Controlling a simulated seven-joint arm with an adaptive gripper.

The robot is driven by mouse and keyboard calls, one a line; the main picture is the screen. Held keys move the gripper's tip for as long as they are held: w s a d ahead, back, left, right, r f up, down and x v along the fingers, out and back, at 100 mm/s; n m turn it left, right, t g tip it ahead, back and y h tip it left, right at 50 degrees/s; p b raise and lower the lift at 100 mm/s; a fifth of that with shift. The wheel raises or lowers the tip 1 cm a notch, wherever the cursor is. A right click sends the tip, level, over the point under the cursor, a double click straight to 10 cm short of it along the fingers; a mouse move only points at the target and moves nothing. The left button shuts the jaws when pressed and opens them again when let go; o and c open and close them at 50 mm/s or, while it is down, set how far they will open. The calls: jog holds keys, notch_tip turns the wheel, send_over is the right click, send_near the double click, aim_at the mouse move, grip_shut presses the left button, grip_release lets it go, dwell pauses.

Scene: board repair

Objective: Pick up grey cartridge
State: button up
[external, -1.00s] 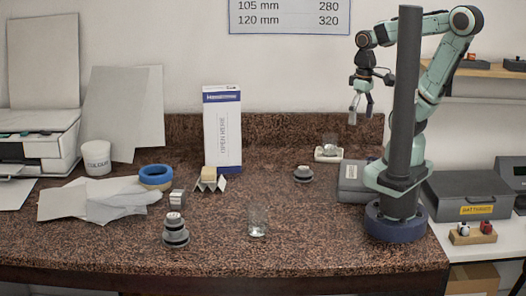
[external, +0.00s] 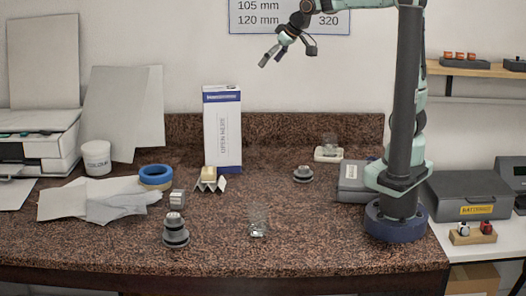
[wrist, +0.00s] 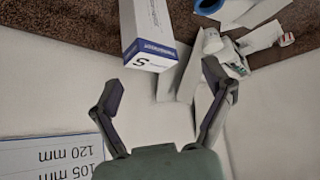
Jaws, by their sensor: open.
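Several small grey things stand on the speckled counter in the external view, and I cannot tell for sure which is the cartridge. A small grey block (external: 178,197) sits left of centre. A grey stacked round piece (external: 175,231) stands in front of it, near the front edge. A low grey round piece (external: 302,174) sits farther back, right of centre. My gripper (external: 288,52) is open and empty, high above the counter in front of the wall. Its spread fingers also show in the wrist view (wrist: 165,82), with nothing between them.
A tall white-and-blue box (external: 222,133) stands at the back below and left of my gripper; its top shows in the wrist view (wrist: 152,55). A clear glass (external: 257,222) stands near the front. Blue tape (external: 156,175) lies left. A grey case (external: 356,183) is by my base.

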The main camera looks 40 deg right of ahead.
jog(key=w+a+f+n+y, duration=0.1)
jog(key=w+a+f, duration=0.1)
jog(key=w+a, duration=0.25)
jog(key=w+a+f+n, duration=0.1)
jog(key=w+a+f, duration=0.2)
jog(key=w+a, duration=0.15)
jog(key=n+g, duration=0.3)
jog(key=g, duration=0.1)
send_near(183, 192)
jog(key=x, duration=0.5)
jog(key=shift+s+a+f, duration=0.1)
jog(key=shift+s+a, duration=0.05)
jog(key=shift+a, duration=0.05)
jog(key=x, duration=0.5)
jog(key=shift+w+f, duration=0.2)
jog(key=shift+f, duration=0.05)
jog(key=c, duration=1.2)
